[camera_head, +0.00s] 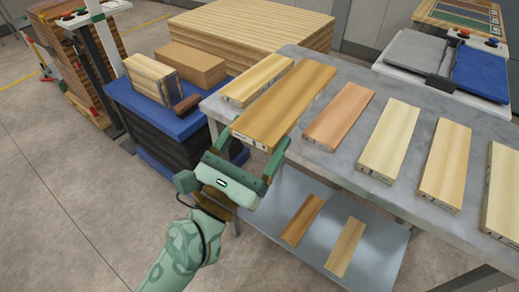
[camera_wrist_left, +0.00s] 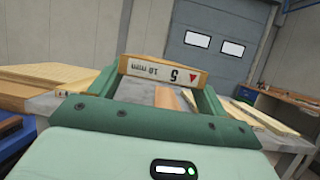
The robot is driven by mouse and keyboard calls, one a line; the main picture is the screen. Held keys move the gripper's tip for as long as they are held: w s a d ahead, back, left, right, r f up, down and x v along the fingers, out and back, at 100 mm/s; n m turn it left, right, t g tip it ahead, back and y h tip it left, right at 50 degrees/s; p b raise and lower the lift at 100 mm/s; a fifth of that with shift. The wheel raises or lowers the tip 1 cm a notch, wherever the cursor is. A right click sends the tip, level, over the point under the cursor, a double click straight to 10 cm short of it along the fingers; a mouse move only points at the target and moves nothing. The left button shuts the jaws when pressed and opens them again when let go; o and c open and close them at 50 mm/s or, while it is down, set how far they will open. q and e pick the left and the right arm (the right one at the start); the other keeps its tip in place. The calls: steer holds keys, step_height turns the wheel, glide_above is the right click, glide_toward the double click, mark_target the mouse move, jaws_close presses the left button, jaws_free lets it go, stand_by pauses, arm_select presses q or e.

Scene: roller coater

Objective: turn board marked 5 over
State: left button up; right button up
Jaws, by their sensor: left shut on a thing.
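The board marked 5 (camera_head: 285,103) is a long brown wooden plank at the left end of the grey table. Its near end sits between the fingers of my left gripper (camera_head: 256,146), which is shut on it across its width. In the left wrist view the end face of the board marked 5 (camera_wrist_left: 162,74) carries a label with a red triangle, a 5 and "10 mm"; the lettering looks upside down there. The near end reaches past the table edge. I cannot tell whether the far end touches the table. My right gripper is not in view.
Other boards lie in a row on the grey table (camera_head: 338,158): a pale one (camera_head: 257,80) close left, a reddish one (camera_head: 339,115) to the right. Two planks lie on the lower shelf (camera_head: 378,262). A blue-topped stand (camera_head: 142,108) with blocks is at left.

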arm_select(q)
steer(key=w+a+f+b, duration=0.2)
steer(key=w+f+b, duration=0.5)
steer(key=f, duration=0.5)
steer(key=shift+w+f, duration=0.15)
steer(key=shift+w, duration=0.55)
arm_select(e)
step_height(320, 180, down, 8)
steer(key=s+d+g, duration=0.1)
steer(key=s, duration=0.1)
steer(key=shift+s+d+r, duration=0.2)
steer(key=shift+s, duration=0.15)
arm_select(q)
steer(key=o, duration=1.2)
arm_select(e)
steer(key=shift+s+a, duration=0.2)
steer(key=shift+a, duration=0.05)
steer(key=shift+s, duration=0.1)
arm_select(q)
steer(key=shift+f, duration=0.1)
